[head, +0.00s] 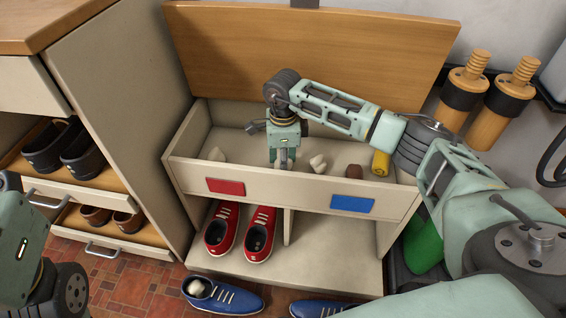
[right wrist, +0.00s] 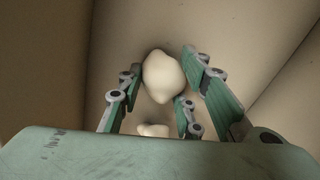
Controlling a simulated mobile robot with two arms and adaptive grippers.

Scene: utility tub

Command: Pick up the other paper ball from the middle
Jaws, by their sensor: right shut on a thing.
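My right gripper (head: 284,158) reaches down into the open top bin of the cabinet. In the right wrist view, its fingers (right wrist: 163,85) are shut on a whitish paper ball (right wrist: 163,75). The held ball is hidden or hard to make out in the head view. Another pale lump (right wrist: 152,130) shows below it in the wrist view. In the head view, a pale ball (head: 217,154) lies in the bin left of the gripper and another (head: 318,163) lies to its right. Part of my left arm shows at the lower left, but its fingertips do not.
The bin's front wall (head: 280,186) carries a red patch (head: 226,186) and a blue patch (head: 352,204). A brown lump (head: 354,172) and a yellow cylinder (head: 380,163) lie at its right. Red shoes (head: 259,235) stand below. A blue shoe (head: 235,298) holds a whitish lump.

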